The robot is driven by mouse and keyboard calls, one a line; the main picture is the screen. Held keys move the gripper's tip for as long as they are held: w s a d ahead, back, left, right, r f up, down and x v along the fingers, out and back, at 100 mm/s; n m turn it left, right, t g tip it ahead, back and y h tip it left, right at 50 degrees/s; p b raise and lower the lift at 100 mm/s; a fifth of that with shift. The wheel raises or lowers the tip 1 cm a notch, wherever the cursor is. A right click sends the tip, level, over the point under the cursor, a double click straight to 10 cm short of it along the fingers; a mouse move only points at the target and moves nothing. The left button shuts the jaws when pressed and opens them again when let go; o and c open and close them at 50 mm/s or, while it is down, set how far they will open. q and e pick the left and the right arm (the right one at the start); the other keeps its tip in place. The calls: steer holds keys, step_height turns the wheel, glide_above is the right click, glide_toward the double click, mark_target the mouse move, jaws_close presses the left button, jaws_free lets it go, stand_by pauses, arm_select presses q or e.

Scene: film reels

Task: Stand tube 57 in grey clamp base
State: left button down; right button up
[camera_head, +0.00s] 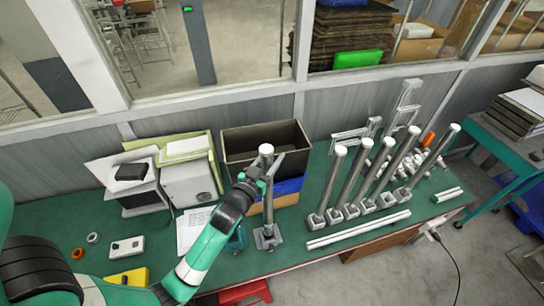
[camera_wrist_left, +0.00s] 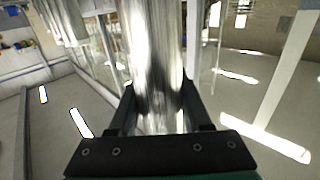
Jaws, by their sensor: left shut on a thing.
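A silver tube (camera_head: 267,205) with a pale round top stands roughly upright left of the row of tubes. My left gripper (camera_head: 263,180) is shut on its upper part, and the wrist view shows the shiny tube (camera_wrist_left: 155,70) between the two dark fingers. A grey clamp base (camera_head: 267,239) is on the green bench at the tube's lower end. I cannot tell whether the tube is seated in it or just above it. No number on the tube is readable. My right gripper is not in view.
Several silver tubes (camera_head: 376,170) stand leaning in grey bases to the right. White-and-green strips (camera_head: 358,229) lie in front of them. A dark open crate (camera_head: 236,138) is behind the held tube. A grey box (camera_head: 188,184) and papers are left.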

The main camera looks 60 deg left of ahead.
arm_select(q)
step_height(320, 180, down, 6)
steer(key=b, duration=0.5)
steer(key=shift+s+r, duration=0.1)
steer(key=shift+r, duration=0.1)
steer(key=shift+f+b, duration=0.6)
steer(key=shift+b, duration=0.15)
stand_by(1.0)
steer(key=c, duration=0.6)
jaws_free()
steer(key=shift+f, duration=0.15)
steer(key=b+v, duration=0.1)
steer(key=v, duration=1)
steer(key=shift+d, duration=0.1)
